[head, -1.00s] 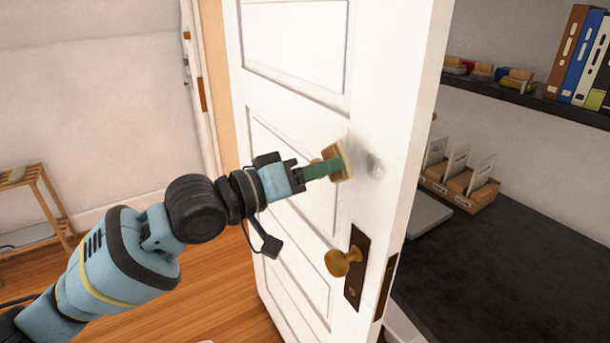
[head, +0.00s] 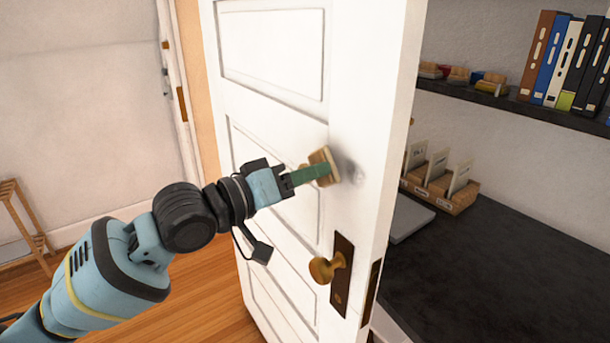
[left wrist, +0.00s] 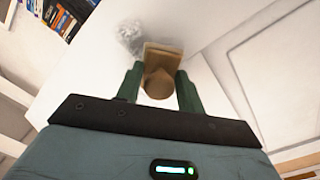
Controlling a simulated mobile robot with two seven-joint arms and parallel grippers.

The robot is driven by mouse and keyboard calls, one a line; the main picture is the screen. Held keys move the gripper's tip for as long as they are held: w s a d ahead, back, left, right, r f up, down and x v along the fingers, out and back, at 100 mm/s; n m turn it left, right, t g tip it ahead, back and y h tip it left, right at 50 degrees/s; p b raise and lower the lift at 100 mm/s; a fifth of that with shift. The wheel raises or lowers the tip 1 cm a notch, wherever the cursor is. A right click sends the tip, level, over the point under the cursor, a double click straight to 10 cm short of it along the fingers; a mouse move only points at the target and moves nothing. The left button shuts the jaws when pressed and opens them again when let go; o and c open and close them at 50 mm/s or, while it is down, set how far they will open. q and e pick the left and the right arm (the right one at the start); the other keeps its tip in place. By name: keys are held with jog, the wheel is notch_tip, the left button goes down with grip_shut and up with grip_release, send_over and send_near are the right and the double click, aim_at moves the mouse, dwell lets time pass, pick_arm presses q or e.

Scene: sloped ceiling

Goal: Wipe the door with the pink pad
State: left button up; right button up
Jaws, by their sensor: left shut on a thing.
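The white panelled door (head: 376,110) stands ajar and fills the middle of the head view. A grey smudge (head: 352,172) marks its surface right of the pad; it also shows in the left wrist view (left wrist: 130,36). My left gripper (head: 312,174) has its green fingers shut on the knob-like handle (left wrist: 158,84) of a tan block-shaped pad (head: 325,166). No pink shows on the pad; its wiping face is turned away in the left wrist view (left wrist: 163,56). The pad is at or very near the door, above the knob; I cannot tell whether it touches. My right gripper is not in view.
A brass doorknob (head: 323,268) sticks out below the pad. Right of the door are a dark desk (head: 490,265) with card boxes (head: 440,187) and a shelf (head: 515,103) with binders. A wooden stand (head: 30,225) is at far left.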

pick_arm(q)
jog(key=shift+w+d, duration=0.25)
jog(key=shift+d, duration=0.15)
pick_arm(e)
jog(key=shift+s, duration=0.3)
pick_arm(q)
jog(key=shift+w+d, duration=0.2)
jog(key=shift+d, duration=0.15)
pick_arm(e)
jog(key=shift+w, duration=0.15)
pick_arm(q)
jog(key=shift+s+d+r+p, duration=0.1)
jog(key=shift+s+d+p, duration=0.3)
jog(key=shift+s+p, duration=0.25)
jog(key=shift+s+d+r+p, duration=0.1)
jog(key=shift+s+d+p, duration=0.25)
jog(key=shift+s+p, duration=0.3)
jog(key=shift+s+d, duration=0.15)
jog(key=shift+s, duration=0.15)
jog(key=shift+f, duration=0.15)
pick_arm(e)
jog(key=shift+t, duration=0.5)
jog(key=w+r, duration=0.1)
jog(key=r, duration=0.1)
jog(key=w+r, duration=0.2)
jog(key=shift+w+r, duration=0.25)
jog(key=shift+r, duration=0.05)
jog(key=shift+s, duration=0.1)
